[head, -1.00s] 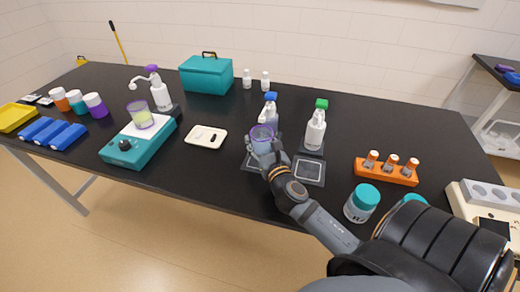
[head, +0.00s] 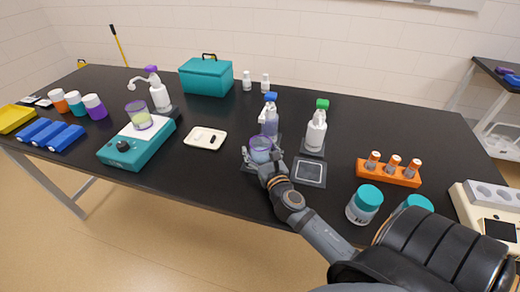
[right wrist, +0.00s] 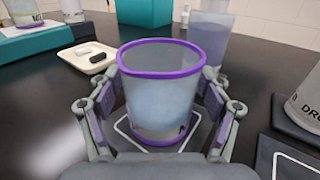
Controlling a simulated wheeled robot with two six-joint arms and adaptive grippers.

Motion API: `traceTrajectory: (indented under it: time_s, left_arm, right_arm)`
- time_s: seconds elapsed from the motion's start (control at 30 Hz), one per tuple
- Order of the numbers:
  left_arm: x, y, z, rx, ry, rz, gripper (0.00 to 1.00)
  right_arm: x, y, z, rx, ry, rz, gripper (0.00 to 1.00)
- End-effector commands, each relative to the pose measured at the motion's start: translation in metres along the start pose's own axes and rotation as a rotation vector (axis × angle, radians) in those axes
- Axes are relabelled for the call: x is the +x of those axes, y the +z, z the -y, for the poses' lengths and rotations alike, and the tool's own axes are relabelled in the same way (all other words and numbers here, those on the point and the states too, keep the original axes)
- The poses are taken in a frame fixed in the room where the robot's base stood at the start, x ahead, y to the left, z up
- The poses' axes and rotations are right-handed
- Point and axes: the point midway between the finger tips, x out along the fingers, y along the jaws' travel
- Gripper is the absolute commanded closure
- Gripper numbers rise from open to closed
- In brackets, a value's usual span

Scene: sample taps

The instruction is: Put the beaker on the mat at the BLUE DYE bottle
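The beaker (head: 261,147) is clear with a purple rim and looks pale bluish inside. It stands upright on a dark mat (head: 247,166) with a pale square outline, in front of the blue-capped bottle (head: 269,119). In the right wrist view the beaker (right wrist: 160,95) sits between the fingers over the outline, and the bottle (right wrist: 210,35) is behind it. My right gripper (head: 263,156) is open around the beaker, fingers spread on both sides. I cannot read the bottle's label. My left gripper is not in view.
A green-capped bottle (head: 316,130) with its own mat (head: 309,183) stands right of the beaker. An orange rack (head: 388,176) is further right. A white tray (head: 205,138) lies left, then a teal device (head: 135,148) bearing another purple-rimmed beaker (head: 139,119).

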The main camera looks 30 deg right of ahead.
Motion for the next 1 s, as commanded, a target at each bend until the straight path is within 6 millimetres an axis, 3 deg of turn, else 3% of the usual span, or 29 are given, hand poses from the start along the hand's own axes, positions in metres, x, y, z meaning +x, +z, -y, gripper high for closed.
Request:
traceTrajectory:
  time_s: [0.37, 0.8, 1.0]
  left_arm:
    - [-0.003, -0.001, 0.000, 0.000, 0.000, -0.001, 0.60]
    - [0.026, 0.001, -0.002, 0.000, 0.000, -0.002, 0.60]
    - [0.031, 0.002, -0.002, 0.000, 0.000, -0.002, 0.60]
  right_arm:
    - [-0.002, 0.004, 0.000, -0.001, 0.000, -0.001, 0.18]
    - [-0.099, -0.002, 0.000, -0.001, 0.000, -0.004, 0.18]
    - [-0.118, 0.002, 0.000, 0.000, -0.001, 0.000, 0.18]
